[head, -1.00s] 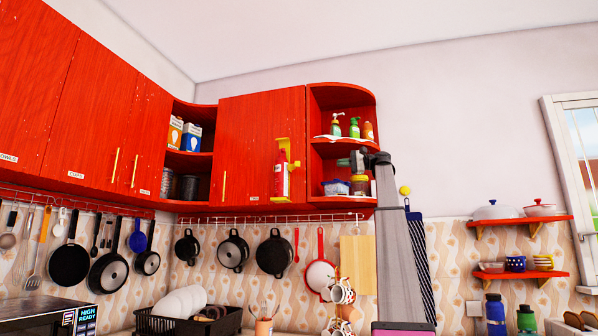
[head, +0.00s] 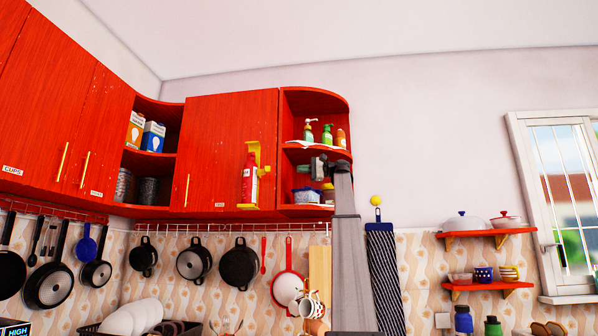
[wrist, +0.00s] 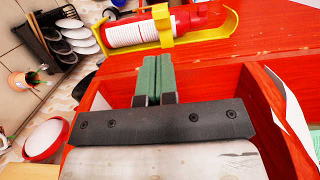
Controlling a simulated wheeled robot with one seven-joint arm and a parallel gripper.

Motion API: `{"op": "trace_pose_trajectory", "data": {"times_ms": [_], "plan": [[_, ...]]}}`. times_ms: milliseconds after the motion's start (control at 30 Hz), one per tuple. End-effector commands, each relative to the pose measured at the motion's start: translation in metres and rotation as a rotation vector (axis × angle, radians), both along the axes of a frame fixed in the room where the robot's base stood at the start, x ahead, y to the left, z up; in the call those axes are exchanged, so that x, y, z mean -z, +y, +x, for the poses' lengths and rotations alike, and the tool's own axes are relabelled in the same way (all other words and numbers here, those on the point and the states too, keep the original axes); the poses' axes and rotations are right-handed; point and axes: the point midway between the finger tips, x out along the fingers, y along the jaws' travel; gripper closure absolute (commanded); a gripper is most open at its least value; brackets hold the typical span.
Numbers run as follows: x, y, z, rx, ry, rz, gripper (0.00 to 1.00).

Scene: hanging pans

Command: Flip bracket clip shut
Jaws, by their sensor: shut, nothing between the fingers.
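A red fire extinguisher (head: 248,187) with a white label is held in a yellow wall bracket (head: 254,147) on the red cabinet front. In the head view a yellow clip (head: 264,169) juts out to the right at mid-height. In the wrist view the extinguisher (wrist: 197,18) lies across the top, and a yellow strap (wrist: 162,24) crosses its body. I cannot tell whether the clip is latched. My gripper (head: 302,170) is just right of the bracket, in front of the open corner shelf. Its green fingers (wrist: 153,60) are together and empty, pointing at the bracket, apparently just short of it.
The corner shelf holds soap bottles (head: 309,131) above and a container (head: 305,195) below, close beside my gripper. Pans (head: 239,263) hang from a rail underneath. A dish rack (wrist: 42,38) stands below.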

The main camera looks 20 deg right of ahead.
Motion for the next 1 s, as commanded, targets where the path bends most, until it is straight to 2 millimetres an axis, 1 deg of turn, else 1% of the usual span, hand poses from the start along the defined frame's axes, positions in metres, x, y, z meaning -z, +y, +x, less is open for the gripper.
{"op": "trace_pose_trajectory", "data": {"times_ms": [33, 100, 300, 500, 700, 1000], "plan": [[0.0, 0.009, 0.004, -0.001, 0.0, 0.0, 1.0], [0.0, 0.022, 0.009, -0.002, 0.0, -0.001, 1.0], [0.0, 0.056, 0.024, -0.001, 0.0, -0.001, 1.0], [0.0, 0.084, 0.037, 0.0, 0.0, -0.001, 1.0], [0.0, 0.1, 0.045, 0.0, 0.0, -0.001, 1.0], [0.0, 0.103, 0.046, 0.001, 0.0, 0.0, 1.0]]}}
